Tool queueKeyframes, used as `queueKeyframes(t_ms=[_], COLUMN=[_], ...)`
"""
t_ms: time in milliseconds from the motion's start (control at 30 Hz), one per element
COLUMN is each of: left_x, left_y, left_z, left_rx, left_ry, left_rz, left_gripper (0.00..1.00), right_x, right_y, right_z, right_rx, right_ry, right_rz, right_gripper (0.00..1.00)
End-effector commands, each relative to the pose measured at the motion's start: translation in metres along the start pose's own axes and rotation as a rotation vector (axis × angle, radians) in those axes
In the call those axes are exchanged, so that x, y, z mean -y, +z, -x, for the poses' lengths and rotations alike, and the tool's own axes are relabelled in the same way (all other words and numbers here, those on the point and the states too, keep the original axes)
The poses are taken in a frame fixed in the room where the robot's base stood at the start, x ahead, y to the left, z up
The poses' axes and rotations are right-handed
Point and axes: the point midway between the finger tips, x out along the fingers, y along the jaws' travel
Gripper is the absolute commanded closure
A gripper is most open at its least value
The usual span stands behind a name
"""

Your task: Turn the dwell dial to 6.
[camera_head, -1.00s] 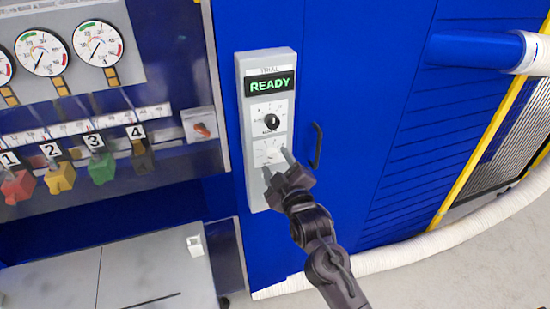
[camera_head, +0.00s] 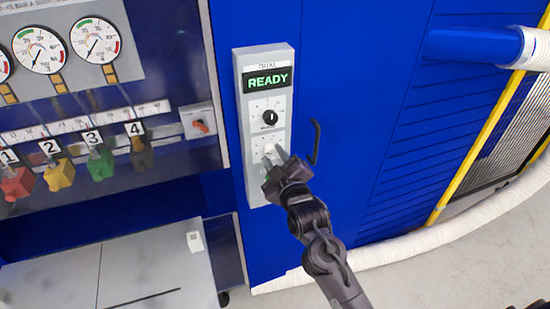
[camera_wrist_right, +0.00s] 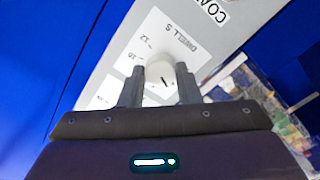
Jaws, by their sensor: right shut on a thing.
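The dwell dial is a white round knob on the lower plate of the grey control panel (camera_head: 251,167). In the right wrist view the dial (camera_wrist_right: 160,72) sits between my two fingers, with a dark pointer line on its face. Its plate (camera_wrist_right: 150,50) reads DWELL S, with marks such as 12 and 16 visible; other marks are hidden behind the fingers. My right gripper (camera_head: 273,160) is shut on the dial, and it also shows in the right wrist view (camera_wrist_right: 160,88). My left gripper is not in view.
A black dial (camera_head: 270,117) sits above on the same panel, under a green READY display (camera_head: 268,81). A dark door handle (camera_head: 315,141) stands just right of the panel. Coloured numbered knobs (camera_head: 100,163) and gauges (camera_head: 95,38) are at left.

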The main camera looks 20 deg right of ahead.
Motion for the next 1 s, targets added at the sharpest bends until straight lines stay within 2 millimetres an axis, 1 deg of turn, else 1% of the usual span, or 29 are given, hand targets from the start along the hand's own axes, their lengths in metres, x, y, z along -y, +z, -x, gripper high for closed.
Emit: queueKeyframes(t_ms=[267,700,1000], left_x=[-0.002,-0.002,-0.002], left_y=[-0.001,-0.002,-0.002], left_z=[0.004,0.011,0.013], left_rx=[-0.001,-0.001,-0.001], left_ry=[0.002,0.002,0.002], left_rz=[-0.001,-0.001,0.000], left_gripper=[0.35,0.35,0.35], right_x=[0.001,0.001,0.002], right_y=[0.000,0.000,0.000], right_z=[0.000,0.000,0.000], right_rx=[0.002,0.002,0.003], right_ry=[-0.002,-0.001,-0.001], right_rz=[-0.156,-0.521,-0.691], right_gripper=[0.93,0.93,0.93])
